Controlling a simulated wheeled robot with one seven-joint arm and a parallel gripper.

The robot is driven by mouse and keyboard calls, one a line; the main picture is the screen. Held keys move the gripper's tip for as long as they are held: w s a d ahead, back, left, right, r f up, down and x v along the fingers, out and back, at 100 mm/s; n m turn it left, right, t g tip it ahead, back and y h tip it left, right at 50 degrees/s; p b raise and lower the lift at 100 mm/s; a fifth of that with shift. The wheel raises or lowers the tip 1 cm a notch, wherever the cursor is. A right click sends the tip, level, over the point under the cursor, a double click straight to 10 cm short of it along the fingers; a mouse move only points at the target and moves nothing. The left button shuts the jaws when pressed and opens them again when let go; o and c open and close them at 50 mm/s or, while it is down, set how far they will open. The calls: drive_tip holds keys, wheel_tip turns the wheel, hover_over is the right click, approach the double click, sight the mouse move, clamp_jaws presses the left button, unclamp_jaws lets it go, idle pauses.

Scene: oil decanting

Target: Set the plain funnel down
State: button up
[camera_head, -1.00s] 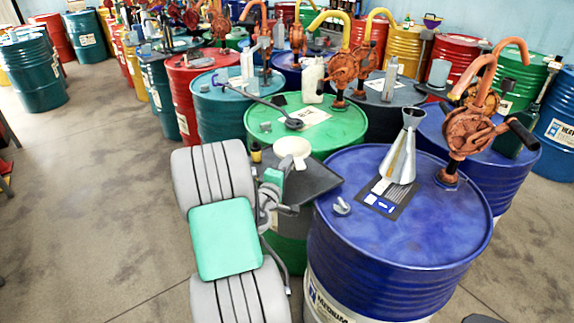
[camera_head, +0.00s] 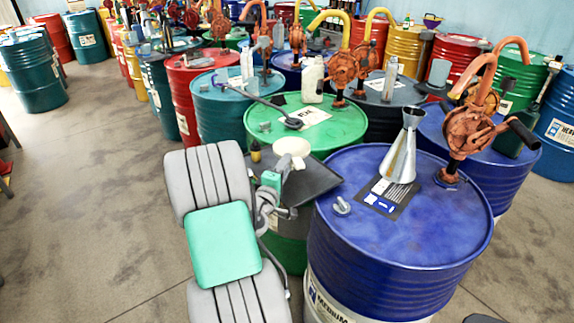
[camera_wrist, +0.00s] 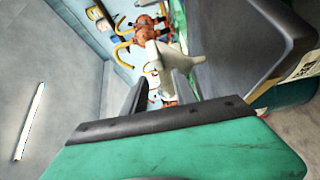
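The plain funnel (camera_head: 291,147) is a small white funnel with a wide bowl, over the black tray's left part in the head view. It also shows in the wrist view (camera_wrist: 165,62), at the tips of my gripper's two dark fingers. My gripper (camera_wrist: 160,85) appears closed on it, with the fingers a short way apart. In the head view, my gripper (camera_head: 285,172) is just below and left of the bowl, partly hidden by my arm. Whether the funnel's lower end touches the tray is unclear.
The dark tray (camera_head: 318,181) spans the gap beside the blue drum (camera_head: 440,225). A metal funnel (camera_head: 404,150) stands on that drum near an orange hand pump (camera_head: 466,135). A green drum (camera_head: 335,130) behind carries a dark long-handled tool (camera_head: 270,108). Open floor lies left.

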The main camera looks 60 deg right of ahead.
drive_tip(key=s+a+b, duration=0.1)
drive_tip(key=a+b, duration=0.1)
drive_tip(key=a, duration=0.9)
drive_tip(key=w+a+f+m+t+y, duration=0.1)
drive_tip(key=w+a+f+m+y, duration=0.3)
drive_tip(key=a, duration=0.5)
drive_tip(key=w+a+f+m+y, duration=0.1)
drive_tip(key=w+a+f+y, duration=0.4)
drive_tip(key=a, duration=0.3)
drive_tip(key=s+a+r+n+y, duration=0.1)
drive_tip(key=a+y, duration=0.3)
drive_tip(key=a, duration=0.8)
drive_tip(key=s+a+r+n+y, duration=0.1)
drive_tip(key=a+y, duration=0.4)
drive_tip(key=a, duration=0.8)
drive_tip(key=r+n, duration=0.1)
drive_tip(key=n, duration=0.1)
drive_tip(key=shift+s+r+n, duration=0.3)
